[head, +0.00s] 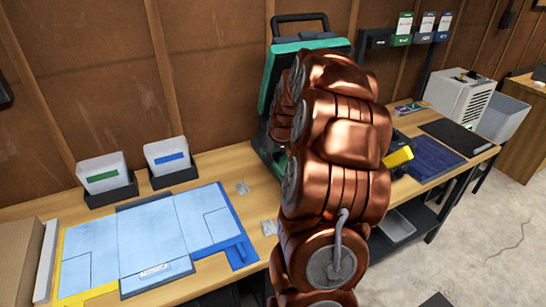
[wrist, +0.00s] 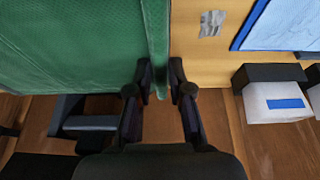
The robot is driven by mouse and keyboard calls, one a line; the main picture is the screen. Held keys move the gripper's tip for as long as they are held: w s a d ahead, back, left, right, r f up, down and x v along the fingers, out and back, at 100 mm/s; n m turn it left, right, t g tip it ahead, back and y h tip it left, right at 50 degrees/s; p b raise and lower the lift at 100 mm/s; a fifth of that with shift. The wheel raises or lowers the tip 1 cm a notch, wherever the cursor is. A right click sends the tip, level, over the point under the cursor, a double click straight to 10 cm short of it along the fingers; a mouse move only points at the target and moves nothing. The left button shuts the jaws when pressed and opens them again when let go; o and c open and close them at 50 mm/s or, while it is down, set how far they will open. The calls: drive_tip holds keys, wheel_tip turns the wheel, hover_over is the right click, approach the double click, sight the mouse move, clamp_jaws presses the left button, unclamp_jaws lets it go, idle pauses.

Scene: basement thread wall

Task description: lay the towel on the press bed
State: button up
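The green towel, woven in texture, fills the upper left of the wrist view (wrist: 75,45). Its narrow edge runs between the fingertips of my gripper (wrist: 160,80), which are close together and appear closed on it. In the head view, green material (head: 265,85) shows at the press (head: 268,150), left of my arm; I cannot tell cloth from press parts there. The press has a dark handle (head: 300,17) at its top. My arm hides my gripper and most of the press in the head view, and the bed cannot be made out.
A blue-and-yellow board (head: 240,255) with a light blue garment (head: 150,240) lies on the table to the left. Two labelled bins (head: 102,172) (head: 167,155) stand behind it. Small silver packets (head: 242,187) lie beside the press. A dark blue mat (head: 432,160) lies at right.

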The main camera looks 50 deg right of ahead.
drive_tip(key=o, duration=0.3)
drive_tip(key=shift+b+v, duration=1.35)
drive_tip(key=shift+v, duration=4.65)
drive_tip(key=s+a+f+n+g+y, duration=0.1)
drive_tip(key=s+a, duration=0.2)
drive_tip(key=a, duration=0.8)
drive_tip(key=s+a+f+n+g+y, duration=0.1)
drive_tip(key=s+a, duration=0.1)
drive_tip(key=a, duration=0.9)
drive_tip(key=s+a+f+g, duration=0.1)
drive_tip(key=s+a+f, duration=0.1)
drive_tip(key=s+a, duration=0.2)
drive_tip(key=s+a+f+n+g, duration=0.1)
drive_tip(key=s+a, duration=0.4)
drive_tip(key=s, duration=0.5)
drive_tip(key=s+a+f+g, duration=0.2)
drive_tip(key=s+a+f, duration=0.1)
drive_tip(key=s, duration=0.4)
drive_tip(key=shift+a+f+n, duration=0.25)
drive_tip(key=shift+a+n, duration=0.15)
drive_tip(key=shift+a, duration=0.4)
